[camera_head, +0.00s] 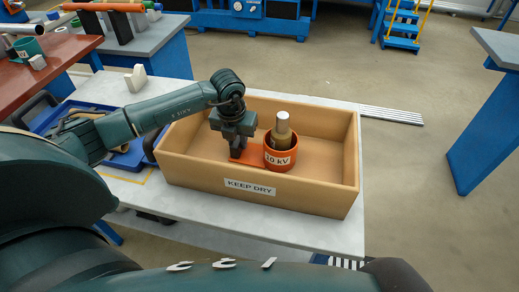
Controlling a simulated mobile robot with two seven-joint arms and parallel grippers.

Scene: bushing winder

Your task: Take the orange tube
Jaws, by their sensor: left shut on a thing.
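A long orange tube (106,7) lies across a rack on the bench at the upper left, far from my grippers. In the wooden box, an orange cup (281,157) labelled "10 KV" stands upright with a tan, grey-topped cylinder (282,131) inside it. A flat orange piece (252,154) reaches from the cup toward my left gripper (238,155). My left gripper points down inside the box and is shut on this flat orange piece; its fingertips are partly hidden. My right gripper is not in view.
The wooden box (202,174), marked "KEEP DRY", has raised walls around my left gripper. It stands on a pale table (310,228). A blue tray (62,118) lies left of it. A blue bench (490,130) stands at the right, with open floor between.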

